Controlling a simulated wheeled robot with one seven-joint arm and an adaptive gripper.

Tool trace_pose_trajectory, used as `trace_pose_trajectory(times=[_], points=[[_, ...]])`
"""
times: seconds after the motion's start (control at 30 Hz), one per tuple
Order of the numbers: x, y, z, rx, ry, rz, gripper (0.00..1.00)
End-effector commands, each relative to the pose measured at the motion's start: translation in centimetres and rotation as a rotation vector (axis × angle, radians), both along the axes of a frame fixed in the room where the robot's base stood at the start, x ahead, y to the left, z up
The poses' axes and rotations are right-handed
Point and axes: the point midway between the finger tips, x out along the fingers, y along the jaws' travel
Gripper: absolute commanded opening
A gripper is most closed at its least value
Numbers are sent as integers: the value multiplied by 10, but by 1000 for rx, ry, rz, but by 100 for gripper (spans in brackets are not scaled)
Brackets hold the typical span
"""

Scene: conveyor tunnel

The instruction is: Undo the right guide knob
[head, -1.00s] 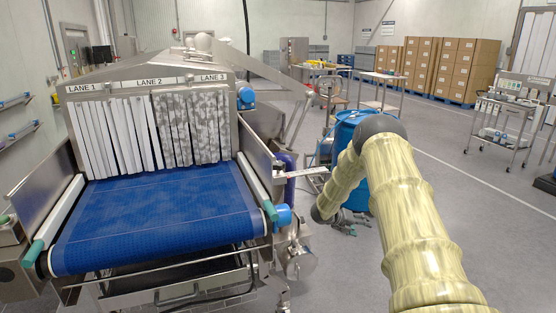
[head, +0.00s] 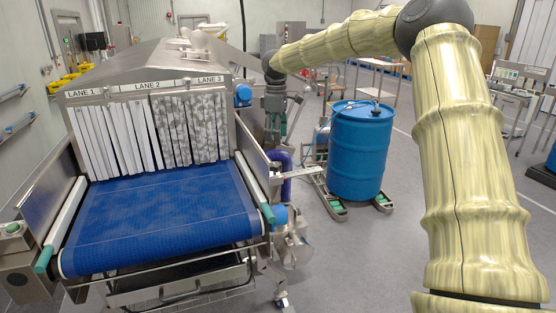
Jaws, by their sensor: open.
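The right guide is a pale rail (head: 254,187) along the right edge of the blue conveyor belt (head: 155,215). A teal piece (head: 267,213) sits at its near end; I cannot tell whether this is the guide knob. My gripper (head: 276,138) hangs fingers down to the right of the tunnel hood, beyond and above the rail's near end. Its fingers are apart, and I see nothing between them. It looks clear of the rail.
The steel side panel (head: 256,158) stands beside the right rail. A blue drum (head: 360,155) stands on a low base to the right. Strip curtains (head: 150,130) close the tunnel mouth. Open floor lies in front of the drum.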

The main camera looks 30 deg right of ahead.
Motion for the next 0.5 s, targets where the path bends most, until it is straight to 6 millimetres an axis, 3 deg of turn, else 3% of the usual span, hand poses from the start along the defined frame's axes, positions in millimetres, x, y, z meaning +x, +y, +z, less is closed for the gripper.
trace_pose_trajectory(times=[0.17,0.5], points=[[-1,3,-18,-1,4,2,59],[-1,0,-73,-1,3,3,59]])
